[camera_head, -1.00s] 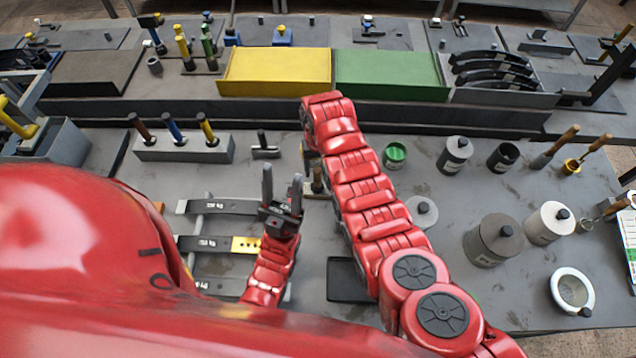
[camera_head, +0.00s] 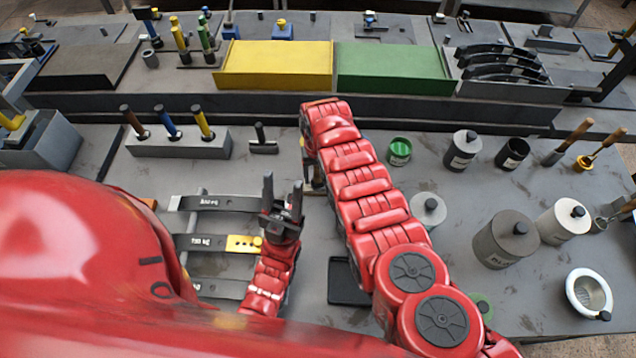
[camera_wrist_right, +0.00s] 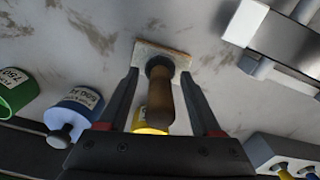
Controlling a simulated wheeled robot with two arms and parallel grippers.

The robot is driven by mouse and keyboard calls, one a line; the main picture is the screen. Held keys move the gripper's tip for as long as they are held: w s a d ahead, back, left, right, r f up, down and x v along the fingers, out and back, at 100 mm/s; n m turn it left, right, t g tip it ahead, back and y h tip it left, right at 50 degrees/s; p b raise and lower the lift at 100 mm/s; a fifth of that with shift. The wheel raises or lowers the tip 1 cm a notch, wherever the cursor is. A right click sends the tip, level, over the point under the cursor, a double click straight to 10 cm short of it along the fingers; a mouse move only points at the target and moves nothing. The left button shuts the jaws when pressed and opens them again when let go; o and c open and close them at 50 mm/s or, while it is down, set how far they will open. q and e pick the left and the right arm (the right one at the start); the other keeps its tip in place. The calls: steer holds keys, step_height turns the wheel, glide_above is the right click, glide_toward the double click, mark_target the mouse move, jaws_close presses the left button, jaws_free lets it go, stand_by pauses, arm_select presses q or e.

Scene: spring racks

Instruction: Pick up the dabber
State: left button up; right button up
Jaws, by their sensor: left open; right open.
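The dabber (camera_wrist_right: 160,100), a brown wooden handle on a dark collar and a flat pale rectangular pad, shows in the right wrist view. My right gripper (camera_wrist_right: 159,75) is open, with one finger on each side of the handle and gaps between. In the head view only a small part of the dabber (camera_head: 318,178) shows beside my right arm, which hides most of it and the gripper. My left gripper (camera_head: 283,195) is open and empty, fingers pointing up, in front of the small black-handled tool (camera_head: 263,145).
Labelled bars (camera_head: 215,203) lie at left. A block with several handled tools (camera_head: 180,146) stands behind them. A green pot (camera_head: 400,151), lidded jars (camera_head: 505,240) and a white mortar-like bowl (camera_head: 589,293) stand at right. Yellow (camera_head: 275,66) and green (camera_head: 393,71) bins stand behind.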

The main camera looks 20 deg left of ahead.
steer(key=shift+r, duration=0.1)
steer(key=shift+c, duration=0.7)
jaws_close()
